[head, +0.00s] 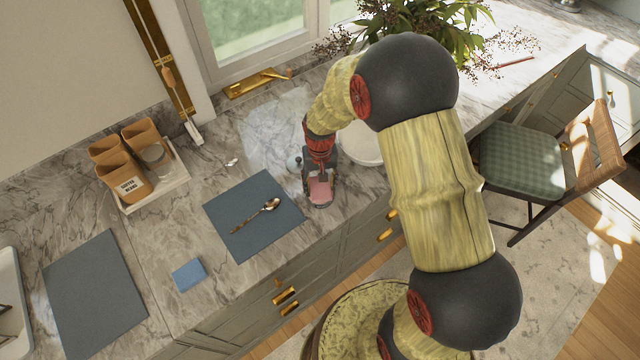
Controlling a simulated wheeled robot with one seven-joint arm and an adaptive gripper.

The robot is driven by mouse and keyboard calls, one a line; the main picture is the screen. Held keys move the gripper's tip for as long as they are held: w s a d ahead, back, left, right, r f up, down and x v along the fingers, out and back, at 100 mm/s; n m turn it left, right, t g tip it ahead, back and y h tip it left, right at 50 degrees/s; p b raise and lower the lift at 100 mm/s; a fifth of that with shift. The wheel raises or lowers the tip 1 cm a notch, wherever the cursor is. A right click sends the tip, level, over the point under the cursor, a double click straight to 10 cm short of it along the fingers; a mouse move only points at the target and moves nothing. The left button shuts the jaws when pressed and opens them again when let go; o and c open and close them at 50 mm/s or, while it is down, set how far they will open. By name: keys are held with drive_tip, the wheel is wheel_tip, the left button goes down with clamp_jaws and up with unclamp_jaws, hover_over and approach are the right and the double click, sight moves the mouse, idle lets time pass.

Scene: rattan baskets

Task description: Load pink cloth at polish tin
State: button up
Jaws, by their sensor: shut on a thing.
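The pink cloth (320,190) is a small pink pad low at the end of my arm, near the counter's front edge. My gripper (320,178) points down and is shut on the pink cloth. A greyish rim (319,205) shows just below the cloth; it may be the polish tin, but the gripper and cloth hide most of it. I cannot tell whether the cloth touches it. A small round blue-grey item (293,162) stands just left of the gripper.
A blue-grey mat (250,195) with a spoon (255,214) lies left of the gripper. A white round dish (360,145) is at the right, partly behind my arm. A blue block (188,274), a second mat (95,295) and a tray (175,180) with brown containers are further left.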

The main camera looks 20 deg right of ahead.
sight(320, 187)
drive_tip(key=shift+f+b, duration=0.35)
drive_tip(key=shift+f, duration=0.25)
idle(1.6)
drive_tip(key=shift+r, duration=0.1)
drive_tip(key=shift+r+p, duration=2.25)
drive_tip(key=shift+r, duration=1.25)
drive_tip(key=shift+f, duration=0.1)
